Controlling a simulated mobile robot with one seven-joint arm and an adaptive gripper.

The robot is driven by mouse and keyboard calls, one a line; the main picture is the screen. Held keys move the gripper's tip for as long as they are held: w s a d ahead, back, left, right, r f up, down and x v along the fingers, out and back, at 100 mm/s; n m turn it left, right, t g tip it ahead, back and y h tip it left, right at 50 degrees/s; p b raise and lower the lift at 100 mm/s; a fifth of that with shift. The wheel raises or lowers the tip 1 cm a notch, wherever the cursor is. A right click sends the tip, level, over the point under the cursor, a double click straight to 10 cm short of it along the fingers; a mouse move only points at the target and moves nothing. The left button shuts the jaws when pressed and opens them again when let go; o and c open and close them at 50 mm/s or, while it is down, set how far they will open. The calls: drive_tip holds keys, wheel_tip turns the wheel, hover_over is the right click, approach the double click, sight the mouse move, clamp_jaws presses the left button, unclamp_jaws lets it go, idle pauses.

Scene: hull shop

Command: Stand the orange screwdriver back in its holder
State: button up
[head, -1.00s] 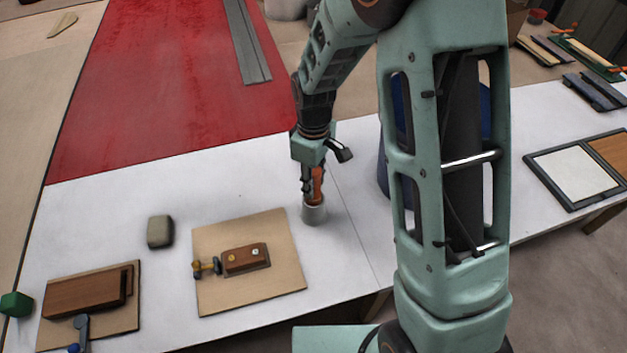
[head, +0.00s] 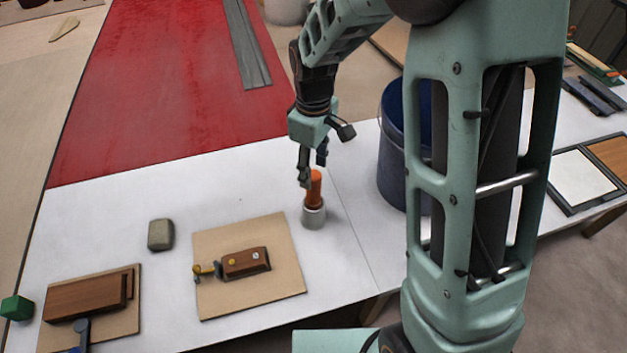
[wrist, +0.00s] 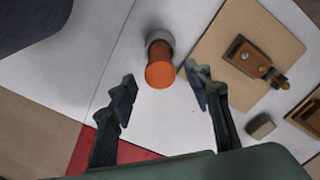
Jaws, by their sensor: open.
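The orange screwdriver (head: 314,188) stands upright in its grey cylindrical holder (head: 314,217) on the white table, handle up. In the wrist view the round end of the orange handle (wrist: 160,74) faces the camera, with the grey holder (wrist: 158,38) behind it. My gripper (head: 312,184) is open and empty, just above and behind the handle in the head view. In the wrist view the handle lies beyond and between the spread fingertips (wrist: 160,82), apart from both. The screwdriver's shaft is hidden inside the holder.
A tan board with a small wooden block and brass fittings (head: 246,262) lies left of the holder. A grey-green block (head: 161,235) is farther left. A dark blue bucket (head: 395,150) stands to the right. White table shows around the holder.

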wheel_tip(320, 180, up, 6)
drive_tip(key=shift+f, duration=0.1)
idle(0.5)
